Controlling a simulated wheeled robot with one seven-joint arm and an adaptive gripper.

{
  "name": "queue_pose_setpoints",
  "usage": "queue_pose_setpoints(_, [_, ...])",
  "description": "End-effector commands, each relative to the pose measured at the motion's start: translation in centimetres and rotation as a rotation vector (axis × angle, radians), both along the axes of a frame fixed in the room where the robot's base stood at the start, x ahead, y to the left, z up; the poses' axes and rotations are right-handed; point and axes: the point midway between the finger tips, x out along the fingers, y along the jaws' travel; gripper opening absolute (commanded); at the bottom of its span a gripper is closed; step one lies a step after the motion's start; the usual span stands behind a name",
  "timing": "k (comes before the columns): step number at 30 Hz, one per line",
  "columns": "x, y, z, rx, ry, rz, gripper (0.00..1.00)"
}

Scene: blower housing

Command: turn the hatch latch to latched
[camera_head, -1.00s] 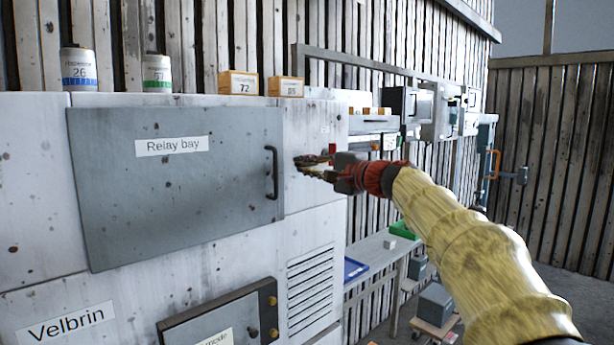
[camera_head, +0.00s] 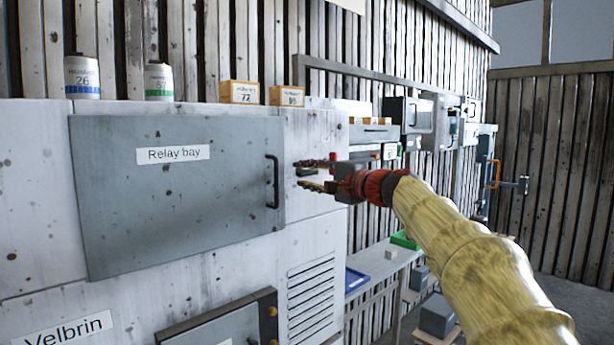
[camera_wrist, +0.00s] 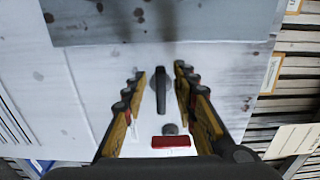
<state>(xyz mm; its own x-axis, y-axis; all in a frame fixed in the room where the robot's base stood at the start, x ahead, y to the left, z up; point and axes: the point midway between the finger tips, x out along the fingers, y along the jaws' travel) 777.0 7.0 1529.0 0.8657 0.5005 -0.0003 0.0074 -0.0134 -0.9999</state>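The grey hatch (camera_head: 110,190) labelled "Relay bay" lies flat against the white cabinet front, with a dark bar handle (camera_head: 273,182) at its right side. The dark latch lever (camera_wrist: 161,90) is on the white panel beside the hatch, its long axis towards the hatch edge in the wrist view. My gripper (camera_head: 300,174) is at the panel, right of the hatch. In the wrist view my gripper (camera_wrist: 160,72) is open, with one finger on each side of the lever and gaps showing. Finger contact with the panel cannot be told.
A red plate (camera_wrist: 171,141) and a small dark round part (camera_wrist: 170,128) are near the lever. Cans (camera_head: 82,78) and boxes (camera_head: 239,92) stand on the cabinet top. A vent (camera_head: 311,297) is below. A bench (camera_head: 385,262) stands to the right.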

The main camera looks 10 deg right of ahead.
Motion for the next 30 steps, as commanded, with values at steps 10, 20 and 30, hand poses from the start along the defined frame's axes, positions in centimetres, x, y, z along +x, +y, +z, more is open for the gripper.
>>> queue_pose_setpoints(10, [-0.5,-0.4,0.0,0.001,0.0,-0.002,0.29])
queue_pose_setpoints(20, [-5.7,-3.4,0.1,-0.001,-0.001,-0.004,0.29])
queue_pose_setpoints(30, [-9.9,-5.8,0.0,0.001,0.0,-0.002,0.29])
